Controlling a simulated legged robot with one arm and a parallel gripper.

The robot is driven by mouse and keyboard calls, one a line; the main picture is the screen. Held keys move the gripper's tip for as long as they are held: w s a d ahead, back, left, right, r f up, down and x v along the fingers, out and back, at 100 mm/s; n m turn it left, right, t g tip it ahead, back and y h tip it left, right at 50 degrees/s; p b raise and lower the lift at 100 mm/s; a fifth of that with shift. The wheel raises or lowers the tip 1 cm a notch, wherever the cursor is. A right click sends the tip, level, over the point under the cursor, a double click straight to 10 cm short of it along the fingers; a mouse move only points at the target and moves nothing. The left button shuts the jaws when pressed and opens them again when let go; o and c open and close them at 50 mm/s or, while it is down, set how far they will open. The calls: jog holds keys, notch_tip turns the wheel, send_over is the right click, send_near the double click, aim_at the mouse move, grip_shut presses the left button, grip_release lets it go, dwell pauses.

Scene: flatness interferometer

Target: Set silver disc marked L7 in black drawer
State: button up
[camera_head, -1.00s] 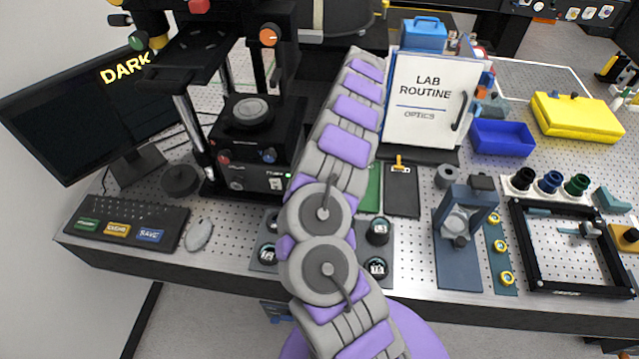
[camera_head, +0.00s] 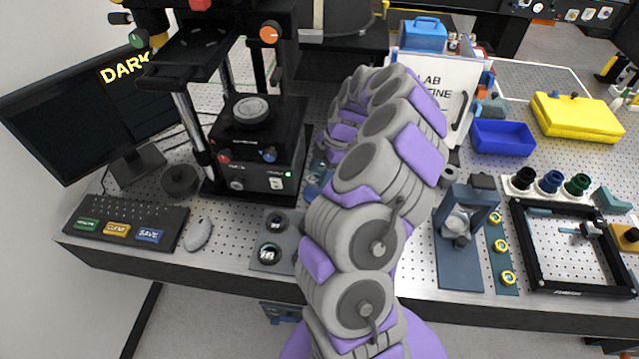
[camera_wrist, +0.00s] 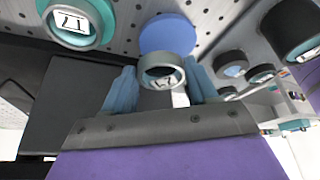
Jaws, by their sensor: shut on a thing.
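In the wrist view, my gripper (camera_wrist: 162,76) has its two blue fingers closed on a small silver-grey disc (camera_wrist: 160,58). The disc's white label faces me and seems to read L7, turned round. A teal-rimmed disc (camera_wrist: 73,25) with a similar-looking label is at the upper left, apart from my fingers. A plain blue round piece (camera_wrist: 167,30) is just beyond the held disc. In the head view my arm hides most of the gripper and the held disc. I cannot make out the black drawer for certain in either view.
A disc tray (camera_head: 262,262) lies at the table's front edge, partly behind my arm. The instrument (camera_head: 245,180) stands left of my arm. A blue-grey clamp stand (camera_head: 458,265) and a black frame (camera_head: 570,293) are to the right. Dark round pieces (camera_wrist: 232,62) show in the wrist view.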

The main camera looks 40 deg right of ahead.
jog(key=shift+s+a, duration=0.5)
jog(key=shift+a, duration=0.05)
jog(key=shift+f+b, duration=0.4)
jog(key=shift+f, duration=1.4)
jog(key=shift+f, duration=0.1)
jog(key=o, duration=1.2)
jog(key=shift+c, duration=0.2)
jog(key=p+v, duration=0.1)
jog(key=v, duration=1.1)
jog(key=shift+p, duration=0.35)
